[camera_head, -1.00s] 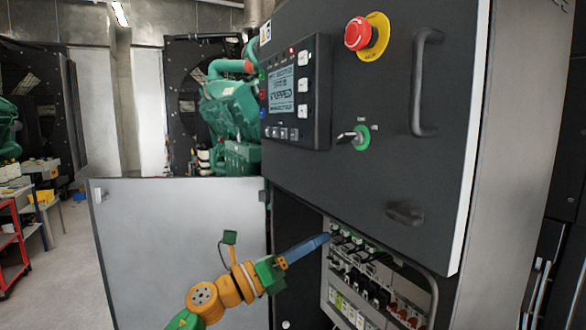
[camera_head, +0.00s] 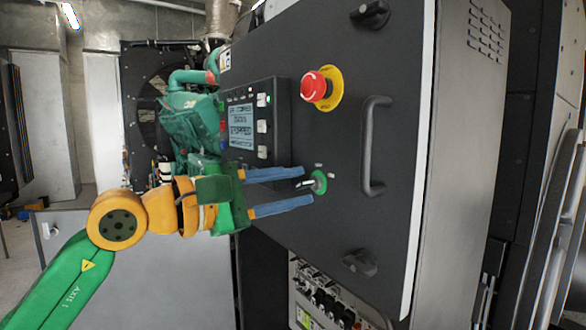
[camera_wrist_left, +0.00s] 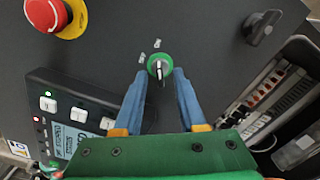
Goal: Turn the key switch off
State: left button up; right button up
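The key switch (camera_head: 318,182) has a green ring and a metal key, and sits on the dark cabinet door below the red emergency stop. It also shows in the left wrist view (camera_wrist_left: 160,66), with the key lying between the two blue fingertips. My left gripper (camera_head: 307,186) is open, one finger above and one below the key in the head view. In the left wrist view a gap shows between each finger and the key. Whether the tips touch the door cannot be told. My right gripper is in neither view.
The red emergency stop (camera_head: 314,87) on a yellow plate sits above the switch. A bar handle (camera_head: 374,145) stands out to the right. A control panel (camera_head: 255,122) with a display lies to the left. A dark latch (camera_head: 360,262) is below.

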pick_arm(q)
jog(key=shift+w+d, duration=0.1)
jog(key=shift+d, duration=0.25)
jog(key=shift+a, duration=0.2)
jog(key=shift+c, duration=1)
grip_shut()
